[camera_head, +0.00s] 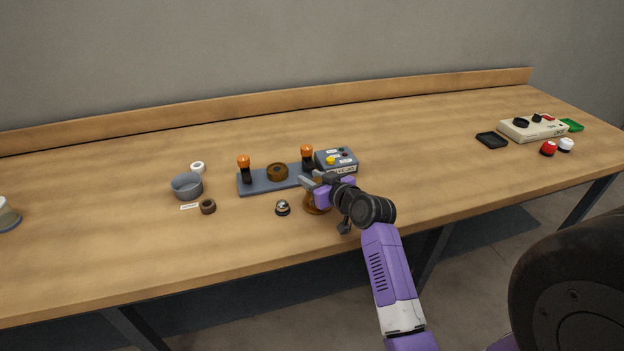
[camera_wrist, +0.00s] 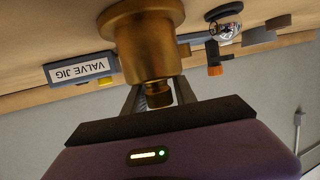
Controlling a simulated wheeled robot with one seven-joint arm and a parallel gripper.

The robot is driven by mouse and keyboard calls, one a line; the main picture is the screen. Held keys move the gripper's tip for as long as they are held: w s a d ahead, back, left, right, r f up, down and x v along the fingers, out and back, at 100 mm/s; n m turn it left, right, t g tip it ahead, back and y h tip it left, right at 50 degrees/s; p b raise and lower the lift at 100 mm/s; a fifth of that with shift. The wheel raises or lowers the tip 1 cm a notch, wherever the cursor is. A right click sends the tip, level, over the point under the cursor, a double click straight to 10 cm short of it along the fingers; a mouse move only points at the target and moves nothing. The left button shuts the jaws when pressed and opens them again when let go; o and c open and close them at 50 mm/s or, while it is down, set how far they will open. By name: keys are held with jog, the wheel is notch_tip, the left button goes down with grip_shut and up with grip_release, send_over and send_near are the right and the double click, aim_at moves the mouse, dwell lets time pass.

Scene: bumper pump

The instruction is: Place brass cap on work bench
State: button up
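The brass cap (camera_wrist: 148,50) fills the upper middle of the wrist view, which is upside down. It has a broad flange, a round body and a narrow stem. My gripper (camera_wrist: 158,92) has one finger on each side of the stem and appears shut on it; the fingertips are partly hidden behind the cap. In the head view the cap (camera_head: 316,206) shows below my gripper (camera_head: 312,180), partly covered by it. The cap is over the front of the work bench (camera_head: 130,240); I cannot tell whether it touches the wood.
A blue-grey jig (camera_head: 262,186) with orange-knobbed posts and a brown ring stands just behind, with a grey button box (camera_head: 336,160) beside it. A silver-domed piece (camera_head: 282,208) is left of the cap. A grey bowl (camera_head: 187,186) stands farther left.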

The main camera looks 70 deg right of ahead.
jog(key=shift+o, duration=1)
jog(key=shift+r, duration=0.15)
jog(key=b+v, duration=0.1)
jog(key=v, duration=1.1)
jog(key=shift+n+y, duration=0.3)
jog(key=shift+y, duration=0.1)
jog(key=a+f, duration=0.1)
jog(key=a, duration=0.1)
jog(key=a+f, duration=0.2)
jog(key=a, duration=0.1)
jog(key=a+f, duration=0.1)
jog(key=a, duration=0.2)
jog(key=shift+w+a+f, duration=0.2)
jog(key=shift+f, duration=0.1)
jog(key=s+a+f+n+y, duration=0.1)
jog(key=s+a+f+y, duration=0.15)
jog(key=a, duration=0.85)
jog(key=s+a+r+n+t+y, duration=0.1)
jog(key=s+a+r+n+y, duration=0.1)
jog(key=s+a, duration=0.4)
jog(key=s+a+r+n+t+y, duration=0.1)
jog(key=s+a+r+n+y, duration=0.2)
jog(key=s+a, duration=0.3)
jog(key=a, duration=0.5)
jog(key=shift+a+t, duration=0.25)
jog(key=shift+t, duration=0.05)
